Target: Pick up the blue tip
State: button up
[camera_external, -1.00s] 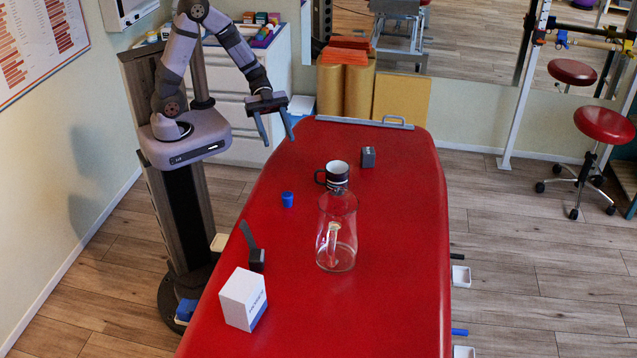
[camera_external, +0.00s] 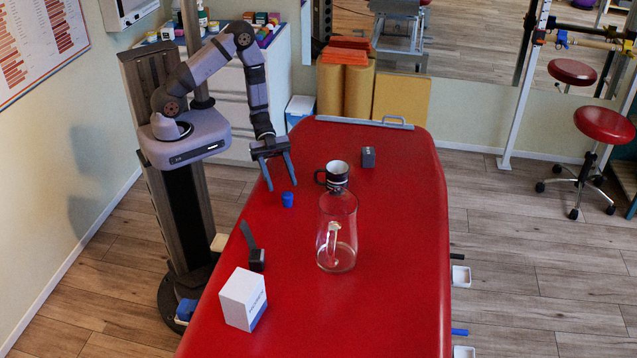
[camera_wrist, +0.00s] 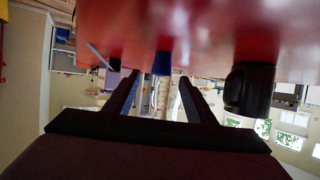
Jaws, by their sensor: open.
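The blue tip (camera_external: 287,200) is a small blue piece standing on the red treatment table (camera_external: 392,260), left of its middle. In the wrist view the blue tip (camera_wrist: 162,63) shows near the centre, beyond and between my fingers. My gripper (camera_external: 282,187) is open and empty, its two fingers pointing down beside and above the tip in the outside view. It also shows in the wrist view (camera_wrist: 157,75) with its fingers spread apart. I cannot tell whether a finger touches the tip.
A black and white mug (camera_external: 331,175) and a clear glass jug (camera_external: 337,240) stand right of the tip. A grey block (camera_external: 368,157) is farther back. A black strapped device (camera_external: 255,255) and a white box (camera_external: 243,298) stand nearer the front left.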

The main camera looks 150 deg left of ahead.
aim_at(287, 194)
jog(key=shift+p+x, duration=0.5)
jog(key=shift+x, duration=2.85)
jog(key=shift+a+f, duration=0.1)
jog(key=c, duration=1.1)
jog(key=shift+r, duration=5)
